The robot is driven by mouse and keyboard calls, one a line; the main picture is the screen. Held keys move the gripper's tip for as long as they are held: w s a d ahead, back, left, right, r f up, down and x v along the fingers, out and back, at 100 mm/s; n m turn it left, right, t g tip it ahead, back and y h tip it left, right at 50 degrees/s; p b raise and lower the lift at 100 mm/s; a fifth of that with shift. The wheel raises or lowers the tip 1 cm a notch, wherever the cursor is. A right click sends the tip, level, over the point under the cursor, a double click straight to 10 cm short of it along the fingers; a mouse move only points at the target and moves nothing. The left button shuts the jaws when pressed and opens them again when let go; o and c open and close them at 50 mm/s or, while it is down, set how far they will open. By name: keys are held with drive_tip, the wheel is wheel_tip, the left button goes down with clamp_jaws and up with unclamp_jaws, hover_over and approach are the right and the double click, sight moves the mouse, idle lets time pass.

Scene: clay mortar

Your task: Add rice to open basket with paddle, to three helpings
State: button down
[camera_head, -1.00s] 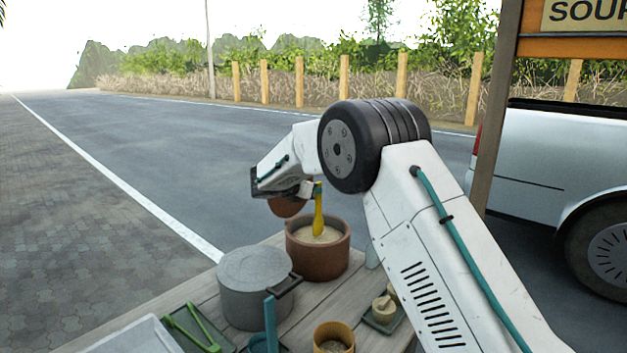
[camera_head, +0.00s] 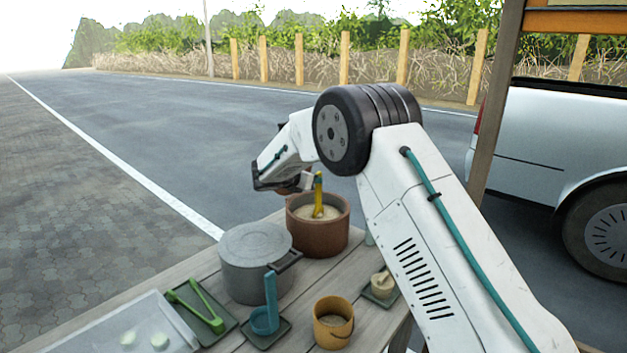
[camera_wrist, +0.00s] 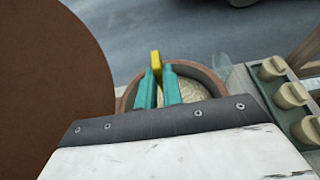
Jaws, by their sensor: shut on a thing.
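The yellow paddle (camera_head: 318,205) stands nearly upright in the brown clay pot (camera_head: 318,240), its lower end at the pale rice (camera_head: 305,212). My gripper (camera_wrist: 159,75) is shut on the paddle, above the pot; the paddle's top (camera_wrist: 155,58) shows beyond the teal fingers in the wrist view. A tan round container (camera_head: 333,335), open at the top and probably the basket, stands near the table's front. Its inside looks pale, but I cannot tell how much it holds.
A grey lidded pot (camera_head: 255,265) stands left of the clay pot. A teal ladle (camera_head: 270,300), green tongs (camera_head: 200,305) and a clear-lidded tray (camera_head: 130,335) are in front. Small tan jars (camera_wrist: 285,95) stand at the right. A large brown disc (camera_wrist: 50,90) fills the wrist view's left.

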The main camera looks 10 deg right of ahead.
drive_tip(key=shift+r, duration=0.1)
idle(0.3)
wheel_tip(320, 180, up, 10)
idle(0.8)
drive_tip(key=shift+s+a, duration=0.1)
